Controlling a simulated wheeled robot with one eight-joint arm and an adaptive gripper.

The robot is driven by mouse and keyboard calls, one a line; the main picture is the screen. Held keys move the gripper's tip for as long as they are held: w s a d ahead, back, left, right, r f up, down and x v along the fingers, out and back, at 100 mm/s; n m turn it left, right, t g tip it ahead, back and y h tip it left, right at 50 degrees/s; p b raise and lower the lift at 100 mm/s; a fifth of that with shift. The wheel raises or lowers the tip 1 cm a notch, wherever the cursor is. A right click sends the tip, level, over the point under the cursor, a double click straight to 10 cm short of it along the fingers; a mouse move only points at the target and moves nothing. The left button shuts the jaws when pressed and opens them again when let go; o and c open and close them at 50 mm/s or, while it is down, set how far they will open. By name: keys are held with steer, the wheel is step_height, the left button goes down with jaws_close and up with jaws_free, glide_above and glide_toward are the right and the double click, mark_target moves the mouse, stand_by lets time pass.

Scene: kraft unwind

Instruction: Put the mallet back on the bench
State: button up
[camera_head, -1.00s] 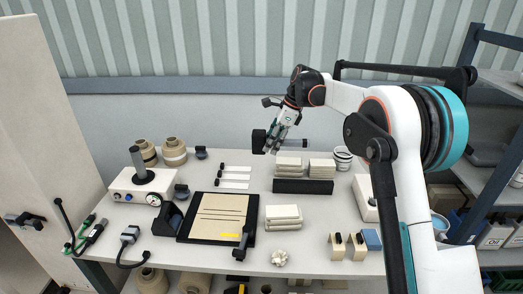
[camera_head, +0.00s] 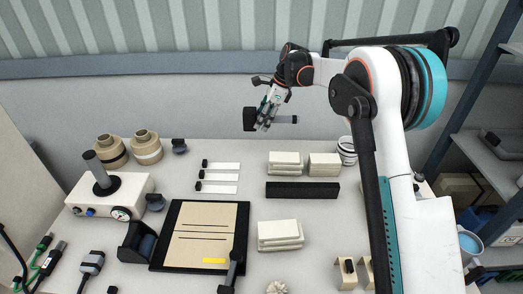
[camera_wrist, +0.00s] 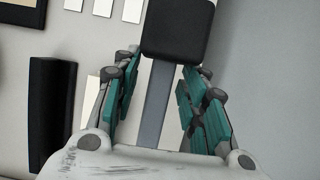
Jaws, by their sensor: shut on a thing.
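The mallet has a black block head (camera_head: 249,119) and a dark handle end (camera_head: 287,119) pointing right. My gripper (camera_head: 265,125) is shut on its handle and holds it up at the back of the bench (camera_head: 330,225), seen against the wall. In the wrist view the mallet's head (camera_wrist: 176,32) is at the top, and its grey shaft (camera_wrist: 158,105) runs down between the teal pads of my gripper (camera_wrist: 158,88). The mallet is clear of the bench top in the head view. How high it is above the bench is hard to tell.
The bench holds kraft rolls (camera_head: 147,147), a white device with a post (camera_head: 110,195), white strips (camera_head: 220,177), a black clipboard (camera_head: 243,212), stacked blocks (camera_head: 280,235), a black bar (camera_head: 302,191) and a striped cup (camera_head: 347,150). Bare bench shows between clipboard and black bar.

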step_height(320, 180, down, 13)
steer(key=b, duration=0.3)
steer(key=shift+f, duration=0.1)
steer(key=o, duration=1.1)
steer(key=shift+o, duration=0.2)
steer(key=shift+s, duration=0.1)
